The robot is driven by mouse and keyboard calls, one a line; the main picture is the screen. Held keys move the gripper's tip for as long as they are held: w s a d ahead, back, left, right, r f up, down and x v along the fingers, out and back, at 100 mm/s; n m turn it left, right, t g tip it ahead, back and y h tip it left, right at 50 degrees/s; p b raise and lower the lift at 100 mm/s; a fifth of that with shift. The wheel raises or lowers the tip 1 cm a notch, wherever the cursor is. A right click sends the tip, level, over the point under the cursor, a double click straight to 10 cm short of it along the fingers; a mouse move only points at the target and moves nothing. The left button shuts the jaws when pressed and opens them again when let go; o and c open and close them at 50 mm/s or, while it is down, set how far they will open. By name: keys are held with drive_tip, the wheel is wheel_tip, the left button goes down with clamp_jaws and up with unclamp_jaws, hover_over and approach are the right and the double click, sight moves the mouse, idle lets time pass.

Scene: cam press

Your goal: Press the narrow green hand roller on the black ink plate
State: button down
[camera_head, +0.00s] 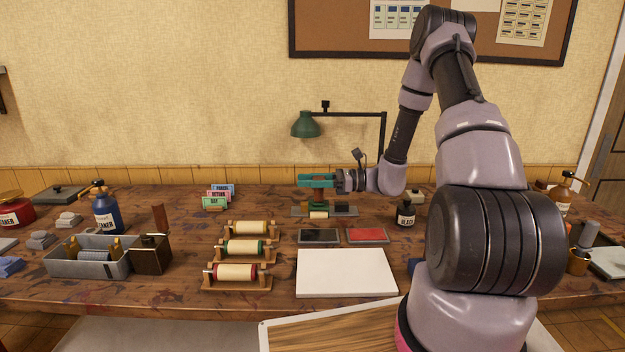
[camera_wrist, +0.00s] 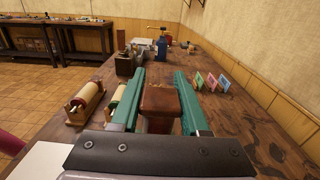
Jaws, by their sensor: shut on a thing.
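My gripper (camera_head: 318,181), with teal fingers, is above a low grey rack (camera_head: 347,211) at the back middle of the table. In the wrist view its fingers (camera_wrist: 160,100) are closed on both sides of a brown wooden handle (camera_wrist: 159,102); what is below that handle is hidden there. In the head view a small green part (camera_head: 318,207) with a cream band shows below the gripper at the rack; I cannot tell whether it belongs to the held handle. The black ink plate (camera_head: 319,236) lies flat in front of the rack, clear of the gripper.
A red ink plate (camera_head: 367,235) lies right of the black one, with white paper (camera_head: 345,272) in front. Cream rollers on wooden stands (camera_head: 245,248) are to the left. A black ink bottle (camera_head: 405,214), small cards (camera_head: 217,196) and a green lamp (camera_head: 306,125) stand near the rack.

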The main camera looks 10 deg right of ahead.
sight(312, 202)
drive_tip(key=shift+f, duration=2.9)
drive_tip(key=shift+f, duration=0.55)
drive_tip(key=shift+r, duration=3.6)
